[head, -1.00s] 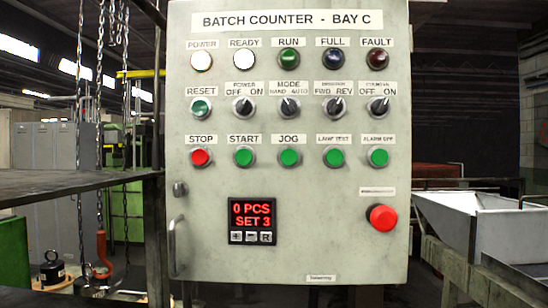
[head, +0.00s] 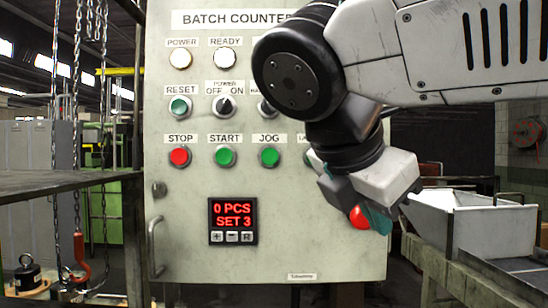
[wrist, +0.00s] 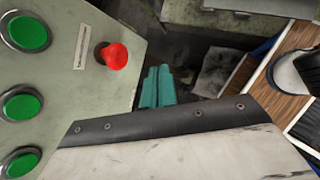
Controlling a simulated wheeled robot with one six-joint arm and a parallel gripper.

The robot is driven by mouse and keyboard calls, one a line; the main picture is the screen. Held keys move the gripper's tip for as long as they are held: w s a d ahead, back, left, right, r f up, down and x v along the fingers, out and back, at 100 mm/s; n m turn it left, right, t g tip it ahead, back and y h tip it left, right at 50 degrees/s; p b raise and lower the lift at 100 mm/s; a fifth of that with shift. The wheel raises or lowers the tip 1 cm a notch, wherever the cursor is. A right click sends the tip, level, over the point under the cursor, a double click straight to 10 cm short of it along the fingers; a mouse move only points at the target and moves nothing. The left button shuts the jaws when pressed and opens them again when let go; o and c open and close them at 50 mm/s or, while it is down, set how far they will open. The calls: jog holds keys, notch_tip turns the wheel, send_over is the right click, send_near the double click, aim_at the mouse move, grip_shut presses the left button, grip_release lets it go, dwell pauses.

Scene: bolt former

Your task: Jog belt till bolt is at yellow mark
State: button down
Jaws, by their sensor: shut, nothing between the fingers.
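The grey control panel (head: 335,255) fills the middle of the head view. Its green JOG button (head: 269,156) shows uncovered, right of the green START button (head: 225,156) and the red STOP button (head: 179,156). The display (head: 233,213) reads 0 PCS, SET 3. My gripper (head: 378,219), with teal fingers, is shut and empty in front of the panel's lower right, by the red mushroom button (head: 358,217). In the wrist view its fingers (wrist: 157,86) point just right of the panel edge.
My arm covers the panel's upper right, hiding several switches and lamps. A white metal hopper (head: 480,228) stands right of the panel. A dark shelf (head: 60,184), hanging chains and a red hook (head: 81,256) are at left. The panel's lower front is clear.

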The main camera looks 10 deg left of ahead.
aim_at(266, 151)
jog(key=s+a+r+n+t, duration=0.1)
jog(key=s+a+r+n, duration=0.1)
jog(key=a, duration=0.4)
jog(key=s+a+r+n+t+y, duration=0.1)
jog(key=s+a+r+n+t, duration=0.1)
jog(key=a+r+n, duration=0.3)
jog(key=shift+s+a+r+n, duration=0.3)
jog(key=shift+s+a+r, duration=0.3)
jog(key=shift+a, duration=0.4)
jog(key=shift+f, duration=0.15)
jog(key=shift+w+a, duration=0.35)
jog(key=shift+w, duration=1.1)
jog(key=shift+w+a, duration=0.35)
jog(key=shift+w, duration=1.05)
jog(key=shift+w+a, duration=0.35)
jog(key=shift+w, duration=1.1)
jog(key=shift+w, duration=0.4)
